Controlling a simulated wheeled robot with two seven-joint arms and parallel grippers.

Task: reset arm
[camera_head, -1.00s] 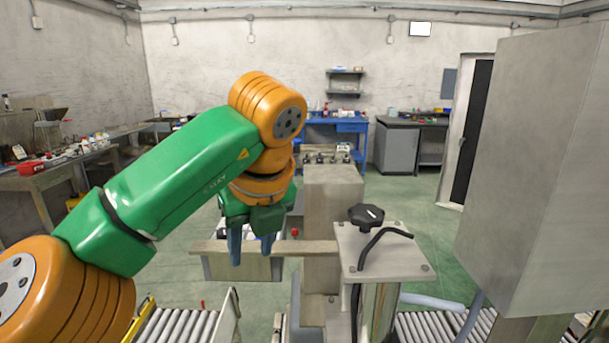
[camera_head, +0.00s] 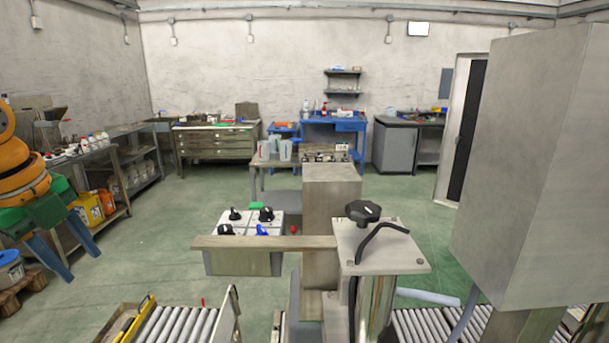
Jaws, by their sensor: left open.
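My left gripper (camera_head: 50,258) is at the left edge of the head view, pointing down, with its two blue fingers spread apart and nothing between them. Part of my green and orange left arm shows above it; the rest is out of the picture. My right gripper is not in view.
A white-topped box with black knobs (camera_head: 240,262) stands behind a horizontal beam (camera_head: 255,243) on a post (camera_head: 332,235). A metal plate with a black knob (camera_head: 380,252) is in front. A large grey cabinet (camera_head: 530,170) fills the right. Roller conveyors (camera_head: 175,328) lie below. Open green floor is at centre left.

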